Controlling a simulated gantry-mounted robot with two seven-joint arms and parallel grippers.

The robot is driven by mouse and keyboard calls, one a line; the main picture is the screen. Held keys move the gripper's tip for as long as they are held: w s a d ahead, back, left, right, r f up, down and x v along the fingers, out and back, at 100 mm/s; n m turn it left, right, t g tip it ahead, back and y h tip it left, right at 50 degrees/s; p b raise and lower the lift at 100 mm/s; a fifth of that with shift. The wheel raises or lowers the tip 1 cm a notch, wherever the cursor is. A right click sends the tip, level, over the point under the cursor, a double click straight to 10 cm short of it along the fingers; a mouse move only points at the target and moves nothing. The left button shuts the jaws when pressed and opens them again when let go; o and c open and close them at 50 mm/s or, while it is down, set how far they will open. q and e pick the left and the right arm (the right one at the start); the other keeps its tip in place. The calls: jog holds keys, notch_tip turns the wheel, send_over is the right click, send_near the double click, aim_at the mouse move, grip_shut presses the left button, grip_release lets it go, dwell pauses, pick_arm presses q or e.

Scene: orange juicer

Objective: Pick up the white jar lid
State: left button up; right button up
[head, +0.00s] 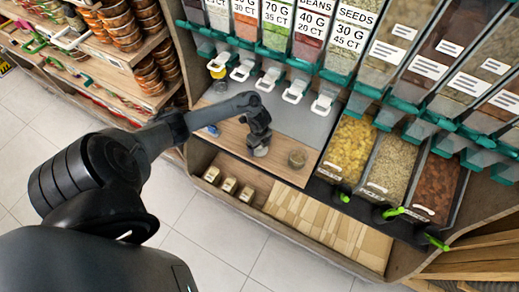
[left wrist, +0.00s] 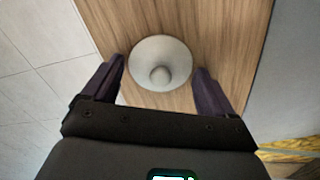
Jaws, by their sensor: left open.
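The white jar lid (left wrist: 160,52) is round with a knob in its middle and lies on the wooden shelf board (left wrist: 236,30). In the left wrist view it shows between the two fingertips, near the board's left edge. My left gripper (head: 260,144) points down over the board in the head view, with its fingers apart and empty, one on each side of the lid. I cannot tell the exact height of the fingertips above the board. In the head view the lid (head: 261,152) is mostly hidden by the gripper. My right gripper is not in view.
A small blue thing (head: 212,130) lies to the left. Dispensers with white handles (head: 293,93) hang behind. Bins of dry food (head: 351,150) stand at the right. Packets (head: 228,185) sit on the lower shelf.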

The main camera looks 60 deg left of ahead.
pick_arm(q)
jog(key=shift+c, duration=0.2)
jog(key=shift+f, duration=0.15)
jog(key=c, duration=1.3)
